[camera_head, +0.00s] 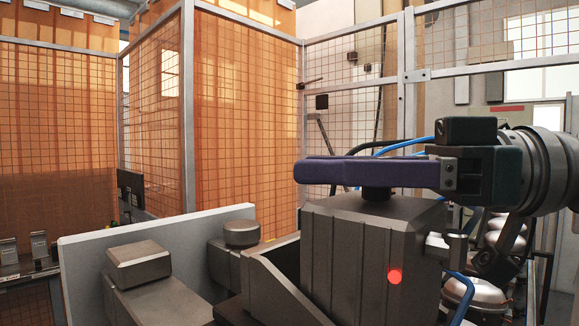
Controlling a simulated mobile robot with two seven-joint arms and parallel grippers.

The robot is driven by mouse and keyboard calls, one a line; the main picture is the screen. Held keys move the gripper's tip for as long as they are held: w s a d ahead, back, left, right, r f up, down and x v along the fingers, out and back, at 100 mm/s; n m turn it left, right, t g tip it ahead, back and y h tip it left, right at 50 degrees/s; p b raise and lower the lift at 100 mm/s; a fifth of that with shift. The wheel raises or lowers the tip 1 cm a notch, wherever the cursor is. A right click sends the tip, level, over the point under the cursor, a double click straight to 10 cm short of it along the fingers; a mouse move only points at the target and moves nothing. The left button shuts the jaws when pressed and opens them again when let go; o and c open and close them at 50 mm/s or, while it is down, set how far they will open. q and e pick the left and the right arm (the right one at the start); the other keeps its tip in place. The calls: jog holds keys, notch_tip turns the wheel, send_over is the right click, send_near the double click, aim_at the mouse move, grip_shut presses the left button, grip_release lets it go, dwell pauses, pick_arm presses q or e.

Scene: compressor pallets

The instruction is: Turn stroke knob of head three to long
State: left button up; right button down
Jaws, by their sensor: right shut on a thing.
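A large dark grey ribbed head (348,255) stands at the centre right, with a red light (395,277) on its front. A dark round knob (377,194) sits on its top; I take it for the stroke knob. My right gripper (312,171) comes in from the right, with long purple fingers lying level across the knob. It is shut on the knob, whose upper part the fingers hide. No mark for long or short and no head number is readable. My left gripper is not in view.
Blue hoses run by my right gripper. Mesh fencing with orange sheets (240,110) closes the back.

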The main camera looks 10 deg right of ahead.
jog(key=shift+t, duration=0.3)
jog(key=shift+w+d+m+t+h+b, duration=0.15)
jog(key=shift+m+t+h+b, duration=0.35)
jog(key=shift+m+t, duration=0.55)
jog(key=shift+w+r+m+t+h+p, duration=0.1)
jog(key=shift+w+m+t+h+p, duration=0.1)
jog(key=shift+m+t+h, duration=0.35)
jog(key=shift+w+r+m+t+h+p, duration=0.1)
jog(key=shift+t+h+p, duration=0.2)
jog(key=shift+t, duration=0.4)
jog(key=m+t+h+p, duration=0.2)
jog(key=h, duration=0.1)
jog(key=m+t+h+p, duration=0.1)
jog(key=t+p, duration=0.1)
jog(key=shift+w+d+r+m, duration=0.15)
jog(key=shift+w+d+m, duration=0.15)
jog(key=shift+d+m, duration=0.1)
jog(key=shift+w+d+f+m+t+h+p, duration=0.15)
jog(key=shift+m+t+h+p, duration=0.2)
jog(key=shift+m+h+p, duration=0.3)
jog(key=shift+d+f+m+t+h+p, duration=0.1)
jog(key=shift+m+t+h+p, duration=0.35)
jog(key=shift+h, duration=0.35)
jog(key=shift+c, duration=1.5)
grip_release()
jog(key=shift+f, duration=0.1)
